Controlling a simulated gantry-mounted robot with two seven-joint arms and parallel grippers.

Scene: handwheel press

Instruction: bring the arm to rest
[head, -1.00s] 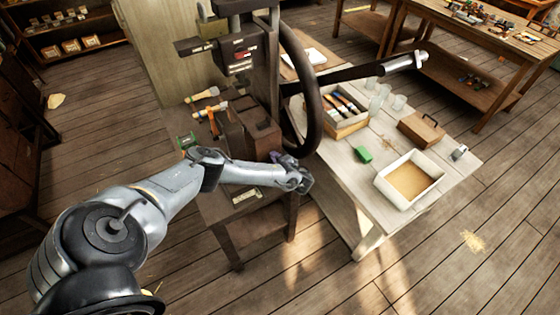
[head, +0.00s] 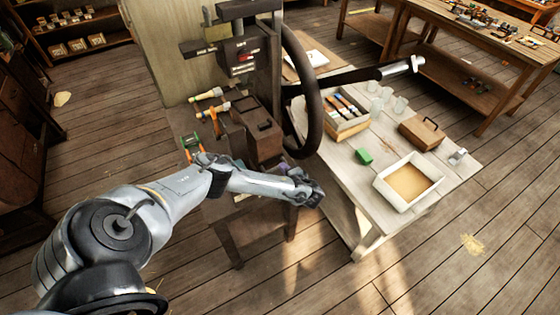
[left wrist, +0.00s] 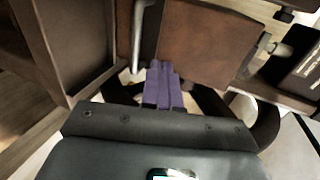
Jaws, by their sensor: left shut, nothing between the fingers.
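My left arm comes in from the lower left of the head view. Its gripper (head: 310,190) is in front of the press stand, below the handwheel (head: 318,115). The left wrist view shows its purple fingertips (left wrist: 163,82) side by side, shut with nothing between them. The dark press (head: 262,125) stands behind the gripper, and the forearm covers part of its stand. In the left wrist view a brown block-like surface (left wrist: 205,42) lies just beyond the fingertips; I cannot tell the gap. My right gripper is not in view.
A pale bench (head: 385,165) to the right holds a white tray (head: 384,190), a wooden box (head: 421,132), a green block (head: 364,156) and a crate of tools (head: 347,126). A dark bar with a silver end (head: 400,67) reaches over the bench.

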